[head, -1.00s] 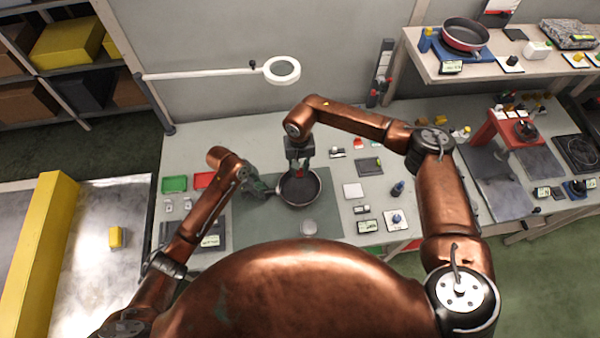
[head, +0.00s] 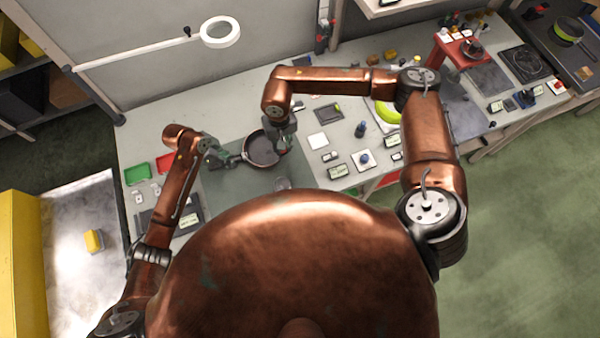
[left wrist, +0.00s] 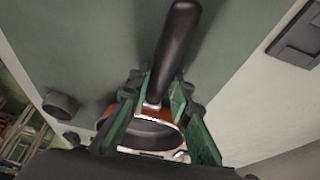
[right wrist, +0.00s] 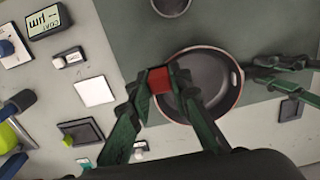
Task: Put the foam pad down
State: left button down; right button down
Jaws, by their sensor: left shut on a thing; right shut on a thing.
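A dark pan (head: 262,150) with a red outer wall is at the work mat. My left gripper (head: 222,157) is shut on its black handle (left wrist: 176,45). My right gripper (head: 285,143) is at the right side of the pan. It is shut on a small red block (right wrist: 158,80), which looks like the foam pad. In the right wrist view the block overlaps the pan's rim (right wrist: 238,88); whether it touches the pan is unclear. The block is not clear in the head view.
A grey-green mat (head: 225,190) lies under the pan area. A small round vessel (head: 282,183) stands in front of the pan. A white square (head: 318,141) and several small devices lie to the right. Green (head: 138,174) and red (head: 165,163) trays are at the left.

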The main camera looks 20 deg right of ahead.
jog(key=r, duration=0.1)
send_over(303, 178)
notch_tip(303, 178, down, 10)
jog(key=shift+r, duration=0.15)
dwell(0.4)
jog(key=c, duration=1.8)
grip_release()
jog(key=shift+o, duration=0.2)
notch_tip(303, 178, up, 12)
jog(key=shift+o, duration=0.2)
